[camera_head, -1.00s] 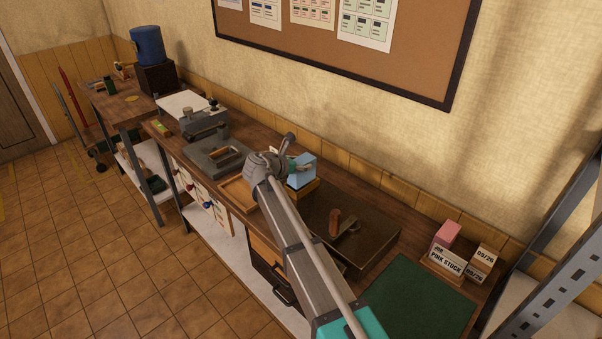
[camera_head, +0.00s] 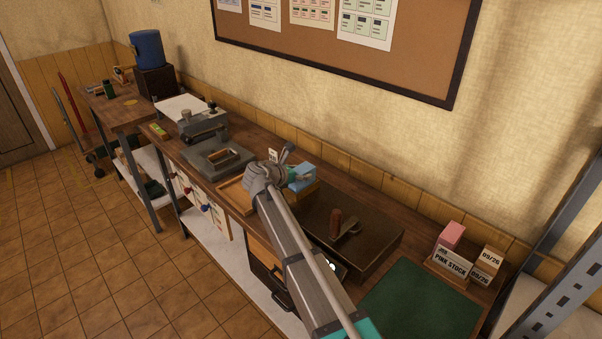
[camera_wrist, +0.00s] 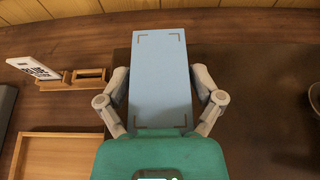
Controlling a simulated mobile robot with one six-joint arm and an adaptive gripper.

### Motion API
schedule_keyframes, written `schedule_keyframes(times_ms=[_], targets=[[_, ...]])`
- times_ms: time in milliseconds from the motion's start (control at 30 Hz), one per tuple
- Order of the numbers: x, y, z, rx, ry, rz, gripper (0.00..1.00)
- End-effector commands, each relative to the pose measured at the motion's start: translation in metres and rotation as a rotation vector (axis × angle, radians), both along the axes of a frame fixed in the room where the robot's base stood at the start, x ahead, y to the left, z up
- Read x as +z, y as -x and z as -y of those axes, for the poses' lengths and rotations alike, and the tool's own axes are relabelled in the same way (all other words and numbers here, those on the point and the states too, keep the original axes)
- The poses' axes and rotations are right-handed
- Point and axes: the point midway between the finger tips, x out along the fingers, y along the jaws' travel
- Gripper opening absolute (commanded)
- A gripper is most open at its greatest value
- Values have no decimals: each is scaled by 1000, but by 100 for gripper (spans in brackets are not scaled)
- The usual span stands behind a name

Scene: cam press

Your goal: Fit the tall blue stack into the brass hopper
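The tall blue stack shows in the head view (camera_head: 302,177) as a light blue block beyond my gripper (camera_head: 288,172). In the wrist view the blue stack (camera_wrist: 160,75) shows a flat face with dark corner marks. The two fingers of my gripper (camera_wrist: 161,82) lie along its left and right sides, seemingly touching it. The hopper is hidden in the wrist view.
A dark slab (camera_head: 375,238) with a brown handle (camera_head: 335,222) lies to the right. A shallow wooden tray (camera_wrist: 62,134) and a white card in a stand (camera_wrist: 34,68) are to the left. A green mat (camera_head: 420,300) is clear. The wall runs close behind.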

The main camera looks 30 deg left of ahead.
Motion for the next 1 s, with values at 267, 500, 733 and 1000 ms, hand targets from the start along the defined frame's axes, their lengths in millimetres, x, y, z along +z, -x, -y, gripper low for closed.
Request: schedule_keyframes(times_ms=[267, 500, 733, 1000], targets=[[0, 0, 0, 0, 0, 0, 100], [2, 0, 0, 0, 0, 0, 100], [9, 11, -3, 1, 1, 0, 100], [26, 46, -12, 2, -1, 0, 100]])
